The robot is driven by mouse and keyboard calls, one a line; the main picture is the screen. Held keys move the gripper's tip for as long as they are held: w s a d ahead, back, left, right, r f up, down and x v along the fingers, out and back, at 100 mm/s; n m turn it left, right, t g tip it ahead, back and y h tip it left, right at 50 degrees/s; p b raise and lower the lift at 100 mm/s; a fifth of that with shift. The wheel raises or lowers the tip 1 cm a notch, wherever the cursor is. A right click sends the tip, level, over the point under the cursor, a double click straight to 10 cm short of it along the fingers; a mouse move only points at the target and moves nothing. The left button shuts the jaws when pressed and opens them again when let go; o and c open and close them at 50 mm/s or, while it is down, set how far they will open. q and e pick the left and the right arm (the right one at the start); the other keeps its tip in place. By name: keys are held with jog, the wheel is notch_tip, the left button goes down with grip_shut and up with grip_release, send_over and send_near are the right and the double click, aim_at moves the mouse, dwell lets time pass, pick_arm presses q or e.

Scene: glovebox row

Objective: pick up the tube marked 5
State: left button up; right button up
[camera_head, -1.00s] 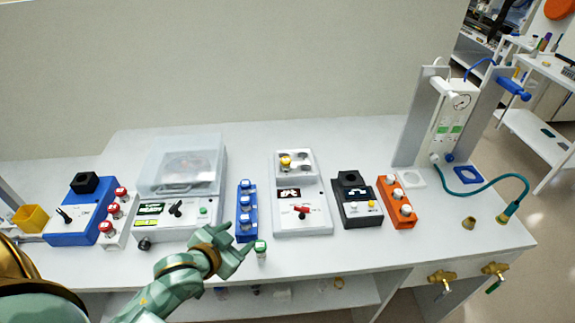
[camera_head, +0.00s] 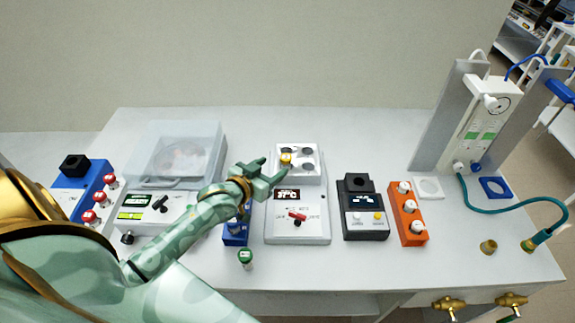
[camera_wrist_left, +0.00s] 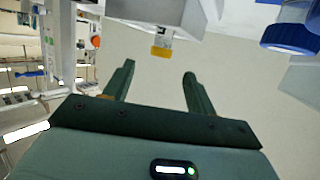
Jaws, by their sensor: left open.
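I cannot read a 5 on any tube. A tube with a yellow cap (camera_head: 286,159) stands in a white block with several round wells (camera_head: 311,175) on the middle device; a yellow cap also shows between my fingers in the left wrist view (camera_wrist_left: 161,52). My left gripper (camera_head: 273,167) is open and empty, close to the yellow cap, not touching it as far as I can tell. A green-capped tube (camera_head: 246,257) stands at the bench's front. The blue rack (camera_head: 236,238) is partly hidden by my left arm. My right gripper is not in view.
Red-capped tubes (camera_head: 100,197) stand at the left, beside a device with a clear lid (camera_head: 178,148). A dark device (camera_head: 364,218) and an orange rack with white-capped tubes (camera_head: 408,232) stand to the right. A teal hose (camera_head: 500,209) runs along the right side.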

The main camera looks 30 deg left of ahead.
aim_at(285, 158)
pick_arm(q)
jog(key=x, duration=0.3)
jog(key=shift+w+f, duration=0.1)
jog(key=shift+w, duration=0.1)
jog(key=shift+w+f+b, duration=0.1)
jog(key=shift+w+b, duration=0.25)
jog(key=b+x, duration=0.1)
jog(key=x, duration=0.3)
jog(key=shift+w+f, duration=0.15)
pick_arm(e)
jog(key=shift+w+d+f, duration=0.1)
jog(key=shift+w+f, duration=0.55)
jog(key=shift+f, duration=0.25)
pick_arm(q)
jog(key=c, duration=1.1)
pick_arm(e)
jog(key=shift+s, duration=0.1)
pick_arm(q)
jog(key=shift+r, duration=0.2)
